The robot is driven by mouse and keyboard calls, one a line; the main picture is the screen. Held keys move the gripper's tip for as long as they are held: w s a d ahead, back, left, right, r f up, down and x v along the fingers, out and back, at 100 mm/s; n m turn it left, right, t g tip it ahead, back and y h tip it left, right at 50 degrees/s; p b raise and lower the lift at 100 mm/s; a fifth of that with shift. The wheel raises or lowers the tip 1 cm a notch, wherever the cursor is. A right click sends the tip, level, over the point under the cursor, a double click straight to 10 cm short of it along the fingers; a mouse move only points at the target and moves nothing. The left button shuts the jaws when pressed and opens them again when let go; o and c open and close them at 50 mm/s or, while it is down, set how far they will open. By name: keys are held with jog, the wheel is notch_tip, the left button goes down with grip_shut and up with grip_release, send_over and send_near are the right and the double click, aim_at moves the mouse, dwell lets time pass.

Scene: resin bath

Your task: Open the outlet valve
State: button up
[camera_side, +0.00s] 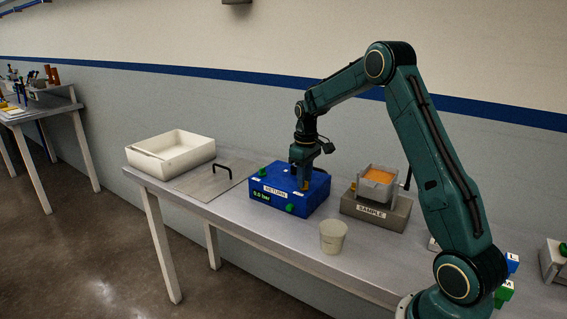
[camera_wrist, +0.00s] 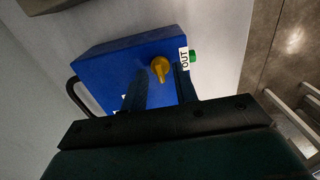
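A blue box (camera_side: 290,192) labelled RETURN, with a 0.0 bar readout, stands on the bench. My gripper (camera_wrist: 160,75) points down at the box with one finger on each side of the handle. Gaps show between the fingers and the handle, so it is open. In the side view my gripper (camera_side: 302,184) is over the box top and largely hides the handle.
A grey SAMPLE stand (camera_side: 376,213) with an orange-filled container (camera_side: 378,177) is right of the box. A pale cup (camera_side: 332,237) stands in front. A flat plate (camera_side: 212,180) with a black handle and a white tray (camera_side: 172,151) lie left.

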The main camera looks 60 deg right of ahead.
jog(key=shift+f, duration=0.5)
grip_shut()
